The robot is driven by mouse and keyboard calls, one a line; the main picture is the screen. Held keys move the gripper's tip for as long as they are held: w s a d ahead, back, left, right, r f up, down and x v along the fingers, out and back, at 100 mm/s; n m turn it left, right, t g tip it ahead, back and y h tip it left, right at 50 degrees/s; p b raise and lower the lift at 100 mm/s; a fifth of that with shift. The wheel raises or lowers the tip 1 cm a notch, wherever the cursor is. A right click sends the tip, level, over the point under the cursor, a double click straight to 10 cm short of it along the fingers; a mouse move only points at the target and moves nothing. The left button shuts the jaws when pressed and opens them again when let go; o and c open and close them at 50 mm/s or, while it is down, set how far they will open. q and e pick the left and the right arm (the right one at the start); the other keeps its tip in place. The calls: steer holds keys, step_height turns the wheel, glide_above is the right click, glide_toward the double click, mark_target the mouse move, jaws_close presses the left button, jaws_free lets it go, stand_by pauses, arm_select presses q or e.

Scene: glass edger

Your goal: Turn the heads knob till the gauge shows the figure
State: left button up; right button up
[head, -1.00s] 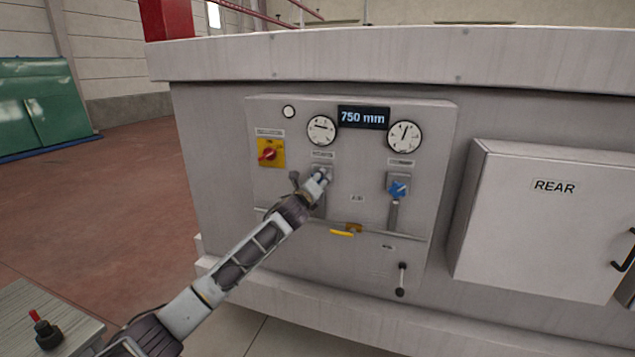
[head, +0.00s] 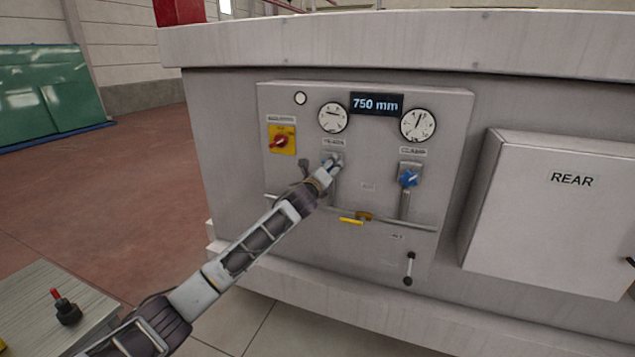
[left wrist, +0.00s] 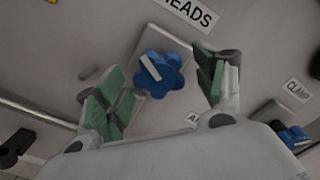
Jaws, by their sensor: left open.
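The heads knob (left wrist: 160,76) is blue and lobed with a white pointer bar, under the HEADS label (left wrist: 190,12) in the left wrist view. My left gripper (left wrist: 161,88) is open, with its green-padded fingers on either side of the knob; contact cannot be told. In the head view my left gripper (head: 330,168) covers the heads knob. The left round gauge (head: 333,117) sits above it, its needle pointing roughly left. The display (head: 377,104) reads 750 mm. My right gripper is not in view.
A blue clamp knob (head: 409,179) sits to the right under a second gauge (head: 418,125). A red and yellow switch (head: 282,140) is at the left. A yellow lever handle (head: 352,221) lies below. The REAR box (head: 545,215) juts out at right.

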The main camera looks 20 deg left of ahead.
arm_select(q)
steer(key=s, duration=1.1)
steer(key=shift+s+a, duration=0.15)
steer(key=shift+a, duration=0.05)
steer(key=shift+f+n, duration=0.1)
steer(key=shift+n, duration=0.2)
stand_by(0.6)
